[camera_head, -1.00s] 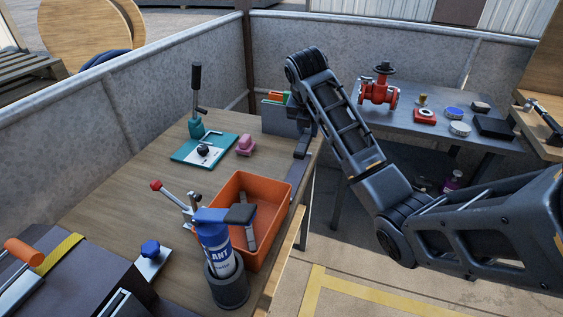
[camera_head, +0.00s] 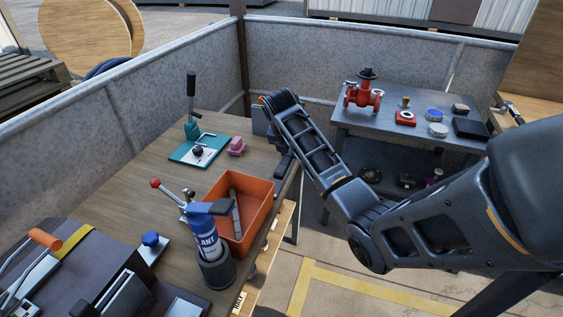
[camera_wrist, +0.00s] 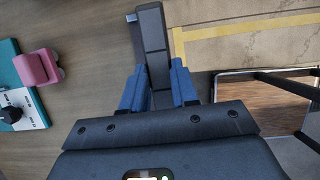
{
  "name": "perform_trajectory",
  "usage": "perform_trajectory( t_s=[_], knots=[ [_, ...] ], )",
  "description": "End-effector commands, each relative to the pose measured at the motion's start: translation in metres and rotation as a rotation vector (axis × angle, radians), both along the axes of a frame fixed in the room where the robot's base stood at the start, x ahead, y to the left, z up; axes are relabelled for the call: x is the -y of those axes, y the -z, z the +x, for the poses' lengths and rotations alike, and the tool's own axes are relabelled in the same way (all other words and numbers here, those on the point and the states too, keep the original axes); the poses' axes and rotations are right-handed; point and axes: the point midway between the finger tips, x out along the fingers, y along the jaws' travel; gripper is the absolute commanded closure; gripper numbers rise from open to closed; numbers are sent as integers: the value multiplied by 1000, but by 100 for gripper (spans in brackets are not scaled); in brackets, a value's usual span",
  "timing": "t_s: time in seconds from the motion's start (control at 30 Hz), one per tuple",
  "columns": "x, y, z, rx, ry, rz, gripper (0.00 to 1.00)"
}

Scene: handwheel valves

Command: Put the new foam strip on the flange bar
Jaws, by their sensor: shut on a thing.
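My gripper (camera_wrist: 158,88) is shut on a dark grey strip (camera_wrist: 152,40), which I take to be the foam strip. In the wrist view the strip sticks out lengthwise beyond the two blue-grey fingers, above the table's edge. A narrow grey bar (camera_wrist: 132,32) shows beside and partly behind it at that edge; it may be the flange bar, mostly hidden. I cannot tell whether strip and bar touch. In the head view my gripper (camera_head: 284,163) is small and dark at the table's right edge. Another grey strip (camera_head: 236,212) lies inside the orange bin (camera_head: 268,206).
A teal-based lever press (camera_head: 197,148) and a pink block (camera_head: 237,146) stand left of my gripper. A red valve (camera_head: 363,94) stands on the back bench (camera_head: 350,117).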

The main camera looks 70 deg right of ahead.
Motion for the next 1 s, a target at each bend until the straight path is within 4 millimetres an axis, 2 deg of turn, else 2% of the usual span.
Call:
perform_trajectory(
  t_s=[0.1,0.2,0.53,0.97,1.0],
  knots=[
    [-6,8,14,-1,-2,0,100],
    [-8,12,19,-1,0,1,100],
    [-8,49,19,-1,0,1,100],
    [-8,56,19,-1,0,1,100],
    [-8,56,19,0,1,0,68]
  ],
)
